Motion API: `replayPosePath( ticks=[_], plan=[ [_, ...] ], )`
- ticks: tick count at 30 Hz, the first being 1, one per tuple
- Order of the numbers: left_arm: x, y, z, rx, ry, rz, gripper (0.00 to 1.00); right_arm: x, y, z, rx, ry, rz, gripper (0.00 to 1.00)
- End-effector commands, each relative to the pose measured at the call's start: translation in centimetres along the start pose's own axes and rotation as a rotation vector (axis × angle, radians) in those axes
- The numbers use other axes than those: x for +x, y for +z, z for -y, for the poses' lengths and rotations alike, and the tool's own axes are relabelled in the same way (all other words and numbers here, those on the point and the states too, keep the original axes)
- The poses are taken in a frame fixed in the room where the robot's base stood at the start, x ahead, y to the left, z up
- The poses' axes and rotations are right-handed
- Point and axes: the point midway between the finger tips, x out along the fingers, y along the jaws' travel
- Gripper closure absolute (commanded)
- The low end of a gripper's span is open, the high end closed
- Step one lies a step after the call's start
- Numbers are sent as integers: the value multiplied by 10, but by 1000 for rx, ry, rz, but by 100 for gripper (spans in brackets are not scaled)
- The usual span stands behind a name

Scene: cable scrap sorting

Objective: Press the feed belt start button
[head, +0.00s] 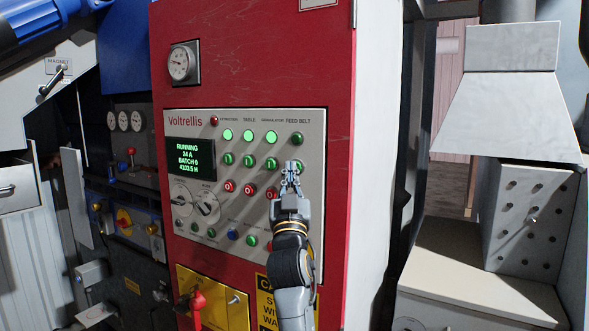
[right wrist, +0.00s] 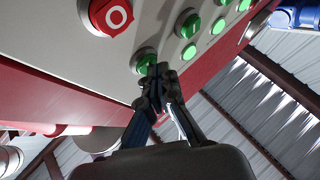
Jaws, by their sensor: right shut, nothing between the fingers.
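The feed belt start button (head: 299,167) is a round green button in the right-hand column of the grey control panel (head: 316,125). The feed belt lamp (head: 297,139) above it is dark green and unlit; the other columns' lamps glow. My right gripper (head: 290,167) is shut and empty, its tips in front of the button, partly covering it. In the right wrist view, the closed fingertips (right wrist: 158,72) overlap the lower edge of a green button (right wrist: 145,58). I cannot tell whether they touch it. My left gripper is out of view.
Red stop buttons (head: 250,190) sit below the green row, and one (right wrist: 110,15) is close in the right wrist view. The display (head: 190,157) reads RUNNING. Below the panel is a yellow plate (head: 213,295) with a red handle (head: 197,302).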

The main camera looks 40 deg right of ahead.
Motion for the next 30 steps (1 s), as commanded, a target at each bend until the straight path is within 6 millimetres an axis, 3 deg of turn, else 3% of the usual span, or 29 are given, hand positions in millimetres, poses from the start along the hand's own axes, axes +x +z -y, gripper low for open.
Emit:
replayPosePath(
  ticks=[17,30],
  plan=[
    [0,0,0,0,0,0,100,2,1,-2,0,2,0,100],
    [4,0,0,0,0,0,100,-10,-6,7,1,1,1,100]
  ],
)
